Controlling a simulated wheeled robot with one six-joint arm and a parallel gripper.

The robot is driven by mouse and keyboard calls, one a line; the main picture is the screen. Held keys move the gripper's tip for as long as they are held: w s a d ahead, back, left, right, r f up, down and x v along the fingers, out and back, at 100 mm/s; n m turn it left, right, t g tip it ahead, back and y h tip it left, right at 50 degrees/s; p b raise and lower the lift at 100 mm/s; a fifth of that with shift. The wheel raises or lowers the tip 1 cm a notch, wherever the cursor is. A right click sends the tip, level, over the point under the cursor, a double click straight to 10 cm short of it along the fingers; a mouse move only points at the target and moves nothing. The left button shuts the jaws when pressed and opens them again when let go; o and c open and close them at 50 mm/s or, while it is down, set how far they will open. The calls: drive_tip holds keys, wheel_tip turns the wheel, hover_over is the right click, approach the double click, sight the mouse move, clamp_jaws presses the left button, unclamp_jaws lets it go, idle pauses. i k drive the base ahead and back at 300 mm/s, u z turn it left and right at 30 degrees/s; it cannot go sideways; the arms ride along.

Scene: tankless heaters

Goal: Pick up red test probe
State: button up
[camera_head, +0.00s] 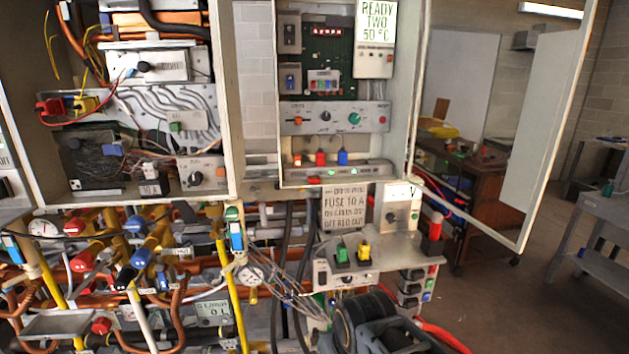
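A red upright cylinder with a dark lower part, which looks like the red test probe (436,225), stands in a black holder (433,246) at the right end of a small grey shelf (395,247). Its lower end is hidden in the holder. Dark rounded parts at the bottom centre look like links of my arm, below and left of the probe. I cannot make out gripper fingers there, and nothing touches the probe.
Green (342,253) and yellow (364,250) plugs sit left of the probe on a grey box. A meter box (398,207) stands behind the shelf. An open cabinet door (545,120) hangs to the right. Pipes and valves crowd the left.

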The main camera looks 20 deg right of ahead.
sight(438, 219)
drive_tip(key=u, duration=2.8)
drive_tip(key=k, duration=1.8)
drive_tip(key=z, duration=2)
drive_tip(key=i, duration=0.5)
drive_tip(key=z, duration=0.05)
